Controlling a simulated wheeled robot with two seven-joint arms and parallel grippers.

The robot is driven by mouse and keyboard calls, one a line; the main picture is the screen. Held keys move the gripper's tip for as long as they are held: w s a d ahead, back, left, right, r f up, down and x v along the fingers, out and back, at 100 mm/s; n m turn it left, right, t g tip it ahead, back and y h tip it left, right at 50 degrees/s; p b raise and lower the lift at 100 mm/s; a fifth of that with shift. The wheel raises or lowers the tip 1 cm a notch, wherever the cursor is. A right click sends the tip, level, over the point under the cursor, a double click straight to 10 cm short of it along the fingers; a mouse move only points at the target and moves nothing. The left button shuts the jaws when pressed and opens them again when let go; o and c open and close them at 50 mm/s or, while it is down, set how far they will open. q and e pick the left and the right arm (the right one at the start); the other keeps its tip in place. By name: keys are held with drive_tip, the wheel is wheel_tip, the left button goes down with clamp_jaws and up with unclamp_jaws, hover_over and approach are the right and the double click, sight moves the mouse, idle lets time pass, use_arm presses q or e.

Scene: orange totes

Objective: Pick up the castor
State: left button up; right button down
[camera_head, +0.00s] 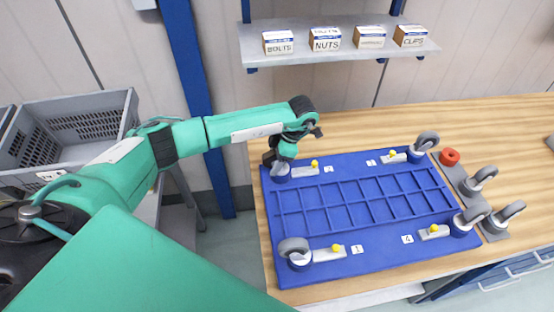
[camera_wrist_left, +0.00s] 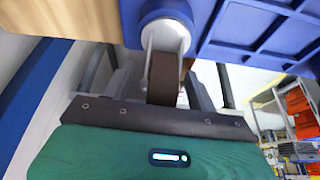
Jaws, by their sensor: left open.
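My left gripper (camera_head: 275,159) is at the far-left corner of the blue tray (camera_head: 365,248). A castor (camera_head: 281,173) sits there, largely hidden by the gripper in the head view. In the left wrist view this castor (camera_wrist_left: 164,45) has a pale round top, a grey fork and a dark wheel. The wheel lies between the open fingers of my left gripper (camera_wrist_left: 160,85); I cannot tell whether they touch it. Other castors sit at the near-left (camera_head: 294,249), far-right (camera_head: 424,143) and near-right (camera_head: 467,219) corners of the tray. My right gripper is not in view.
Two more castors (camera_head: 480,180) (camera_head: 508,212) stand on a grey strip at the right, near a red round part (camera_head: 449,157). Small clamps with yellow knobs (camera_head: 334,247) sit beside the tray's castors. A shelf (camera_head: 340,50) with labelled boxes hangs behind. Grey crates (camera_head: 85,122) stand at the left.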

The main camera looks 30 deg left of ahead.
sight(272, 150)
use_arm(q)
drive_tip(key=shift+f, duration=0.1)
clamp_jaws()
idle(0.3)
drive_tip(key=shift+w+r+b, duration=0.1)
drive_tip(key=shift+r+b, duration=0.25)
drive_tip(key=shift+r, duration=0.35)
wheel_tip(272, 150, up, 5)
drive_tip(key=shift+f+b, duration=0.1)
drive_tip(key=shift+b, duration=0.8)
wheel_tip(272, 150, up, 14)
drive_tip(key=shift+b, duration=0.35)
